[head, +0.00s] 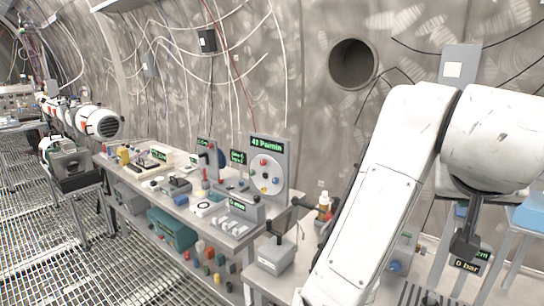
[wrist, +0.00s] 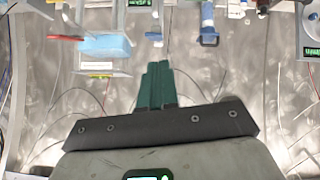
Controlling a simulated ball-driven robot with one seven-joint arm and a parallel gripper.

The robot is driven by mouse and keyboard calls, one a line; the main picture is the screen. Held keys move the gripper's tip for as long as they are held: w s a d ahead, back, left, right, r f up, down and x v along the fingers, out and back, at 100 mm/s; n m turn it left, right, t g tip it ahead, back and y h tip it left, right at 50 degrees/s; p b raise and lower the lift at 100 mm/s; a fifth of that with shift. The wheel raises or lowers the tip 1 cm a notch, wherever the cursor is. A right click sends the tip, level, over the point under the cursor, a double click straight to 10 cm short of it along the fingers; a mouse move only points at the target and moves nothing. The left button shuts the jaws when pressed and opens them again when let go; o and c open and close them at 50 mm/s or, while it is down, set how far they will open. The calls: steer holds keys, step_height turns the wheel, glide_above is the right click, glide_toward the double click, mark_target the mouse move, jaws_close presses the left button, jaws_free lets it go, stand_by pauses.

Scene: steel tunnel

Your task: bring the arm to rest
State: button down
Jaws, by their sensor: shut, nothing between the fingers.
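My white arm (head: 375,190) rises on the right of the head view, bends at the top and folds over to the right. My gripper (wrist: 155,85) shows in the wrist view as two dark green fingers side by side, closed together on a dark plate. Nothing is held between them. The fingers stand in front of the grey tunnel wall and touch nothing that I can see. In the head view I cannot make out the fingers clearly.
A long workbench (head: 165,195) with instruments, including a panel with a round dial (head: 268,174), runs along the wall. A blue-topped stool (head: 527,213) stands far right. A blue block (wrist: 105,46) shows upside down in the wrist view. Grated floor (head: 45,230) at left is open.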

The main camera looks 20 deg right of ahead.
step_height(320, 180, down, 26)
steer(key=s+a+n+y, duration=0.1)
steer(key=s+n+y, duration=0.1)
steer(key=n, duration=0.4)
steer(key=s+a+f+g+y, duration=0.1)
steer(key=s+a+f+y, duration=0.1)
steer(key=s+f, duration=0.5)
steer(key=s+a+f+n+g+y, duration=0.1)
steer(key=s+a+f+g+y, duration=0.1)
steer(key=s+a+f, duration=0.3)
steer(key=s+a+f+n+g+y, duration=0.1)
steer(key=s+a+f+y, duration=0.1)
steer(key=s+f, duration=0.6)
steer(key=shift+s+a+f+g, duration=0.4)
steer(key=shift+a+f, duration=0.1)
steer(key=shift+a, duration=0.35)
